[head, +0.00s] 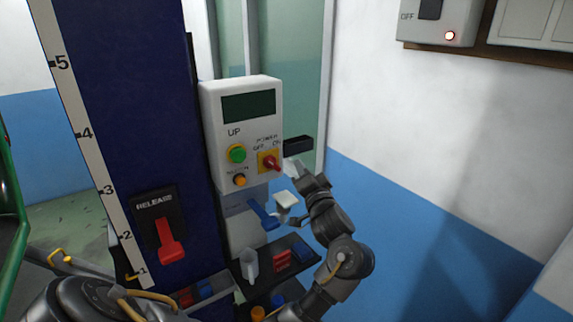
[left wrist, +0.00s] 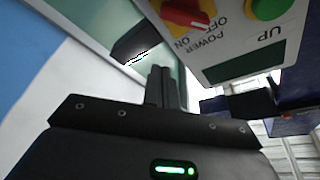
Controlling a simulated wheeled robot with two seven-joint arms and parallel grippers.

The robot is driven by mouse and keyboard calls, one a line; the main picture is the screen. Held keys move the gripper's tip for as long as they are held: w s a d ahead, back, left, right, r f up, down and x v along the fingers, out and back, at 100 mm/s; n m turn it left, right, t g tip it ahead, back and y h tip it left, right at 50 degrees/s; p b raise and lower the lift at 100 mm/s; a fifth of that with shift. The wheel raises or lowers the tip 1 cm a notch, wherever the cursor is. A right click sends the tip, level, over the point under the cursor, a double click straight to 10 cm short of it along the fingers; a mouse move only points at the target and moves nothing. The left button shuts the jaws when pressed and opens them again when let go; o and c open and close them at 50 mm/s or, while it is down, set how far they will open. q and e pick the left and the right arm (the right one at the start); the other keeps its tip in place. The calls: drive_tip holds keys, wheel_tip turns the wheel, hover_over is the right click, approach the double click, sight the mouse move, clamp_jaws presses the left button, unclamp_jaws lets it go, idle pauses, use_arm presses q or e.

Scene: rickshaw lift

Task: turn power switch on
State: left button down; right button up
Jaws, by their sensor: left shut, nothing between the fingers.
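The power switch is a red knob (head: 270,163) on a yellow plate, on the front of a white control box (head: 216,110). In the left wrist view the red knob (left wrist: 187,14) shows upside down at the top edge. My left gripper (head: 291,168) is just right of the knob in the head view. Its dark fingers (left wrist: 160,72) are together and empty, with a visible gap to the knob in the left wrist view. My right gripper is not in view.
A green button (head: 236,153) and an orange button (head: 239,180) sit left of the knob. A dark block (head: 298,145) is close by on the right. A red RELEASE lever (head: 170,243) is on the blue column. A shelf with small parts lies below.

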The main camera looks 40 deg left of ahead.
sight(272, 164)
use_arm(q)
drive_tip(key=p+x, duration=0.2)
drive_tip(key=x, duration=0.4)
drive_tip(key=s+f+p, duration=0.1)
drive_tip(key=s+f, duration=0.2)
drive_tip(key=shift+s+a+p, duration=0.1)
drive_tip(key=shift+s+p, duration=0.1)
drive_tip(key=shift+p, duration=0.15)
